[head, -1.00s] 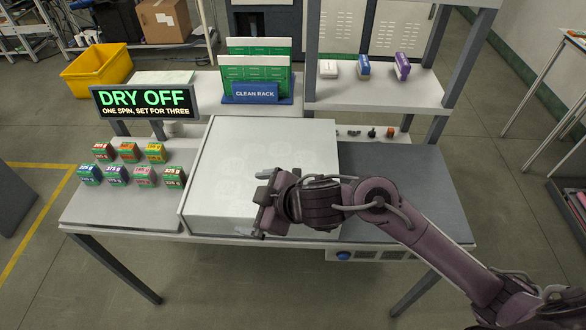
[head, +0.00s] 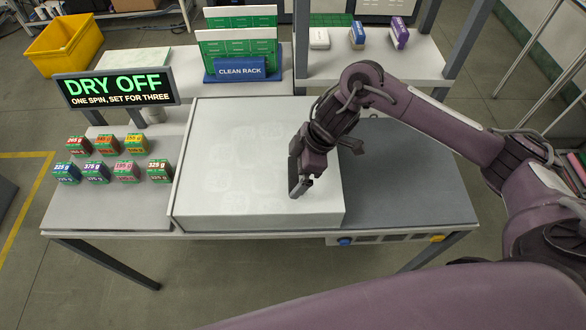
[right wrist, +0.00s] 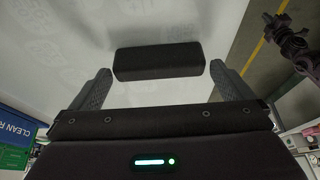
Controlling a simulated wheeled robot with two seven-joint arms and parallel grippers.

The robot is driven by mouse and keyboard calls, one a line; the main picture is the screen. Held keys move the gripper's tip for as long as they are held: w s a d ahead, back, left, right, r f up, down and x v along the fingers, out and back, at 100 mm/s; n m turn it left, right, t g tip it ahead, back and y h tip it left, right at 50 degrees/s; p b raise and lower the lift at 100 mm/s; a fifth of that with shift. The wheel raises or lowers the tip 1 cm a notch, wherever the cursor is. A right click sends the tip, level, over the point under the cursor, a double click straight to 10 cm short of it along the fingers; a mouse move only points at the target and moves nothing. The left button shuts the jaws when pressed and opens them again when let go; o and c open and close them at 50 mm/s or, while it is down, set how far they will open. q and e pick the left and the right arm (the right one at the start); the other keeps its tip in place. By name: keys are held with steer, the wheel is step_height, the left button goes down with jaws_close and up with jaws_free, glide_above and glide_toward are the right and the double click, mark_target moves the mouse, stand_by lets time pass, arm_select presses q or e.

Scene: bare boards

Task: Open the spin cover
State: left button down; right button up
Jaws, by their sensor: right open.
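The spin cover (head: 240,150) is a large pale box-shaped lid with faint rounded marks showing through its top. It sits flat and looks closed on the bench. My right gripper (head: 318,172) is over the right part of its top in the head view. In the right wrist view my right gripper (right wrist: 163,88) is open, with its fingers apart. A black bar (right wrist: 160,60), which looks like a handle, lies just ahead between the fingertips, apart from both. I cannot tell its place in the head view. A dark jointed arm (right wrist: 292,45), seemingly my left, shows at upper right.
Several weight-marked blocks (head: 98,174) stand on the grey board left of the cover. A "DRY OFF" sign (head: 117,88) stands behind them. The clean rack (head: 240,70) is behind the cover, with small boxes (head: 358,35) to its right. Bare bench (head: 410,190) lies right.

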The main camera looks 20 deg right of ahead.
steer(key=shift+w+a+f, duration=0.1)
steer(key=shift+a+f, duration=0.1)
steer(key=shift+f, duration=0.3)
steer(key=shift+a+f, duration=0.1)
steer(key=shift+f, duration=0.3)
steer(key=c, duration=1.1)
arm_select(q)
steer(key=shift+w+r+p, duration=0.75)
steer(key=shift+r, duration=0.15)
arm_select(e)
steer(key=s+d, duration=0.3)
steer(key=d, duration=0.9)
steer(key=s+d, duration=0.4)
steer(key=d, duration=0.8)
steer(key=s+d, duration=0.3)
steer(key=d, duration=0.9)
steer(key=shift+s+d, duration=0.15)
steer(key=shift+d, duration=0.05)
